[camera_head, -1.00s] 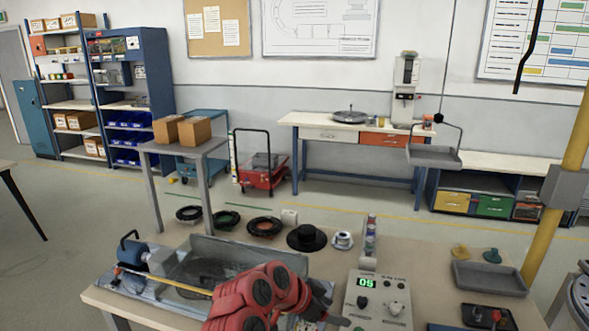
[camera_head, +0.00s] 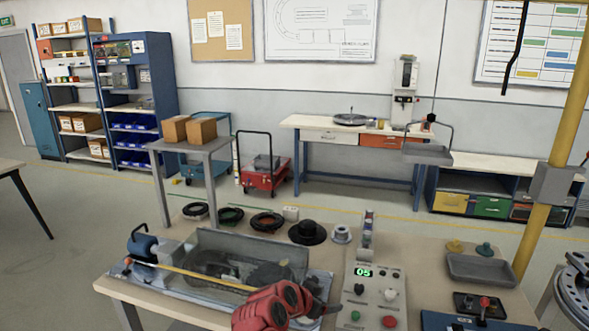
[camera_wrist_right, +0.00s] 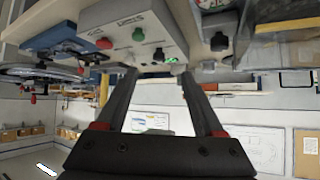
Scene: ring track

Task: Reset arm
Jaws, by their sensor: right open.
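My right arm is red and comes in at the bottom middle of the head view. Its dark gripper (camera_head: 324,309) is partly hidden there, just left of the grey control box (camera_head: 375,292). In the right wrist view my right gripper (camera_wrist_right: 158,74) shows two dark fingers spread apart with nothing between them. That view is upside down, and the control box (camera_wrist_right: 140,30) with its red and green buttons lies beyond the fingertips. My left gripper is not in view.
On the bench (camera_head: 140,301) stand a clear-walled machine tray (camera_head: 300,252), several dark rings, a black hat-shaped part (camera_head: 307,233), a grey tray (camera_head: 481,268) and a joystick box (camera_head: 480,305). A yellow post (camera_head: 536,230) rises at the right. Open floor lies beyond the bench.

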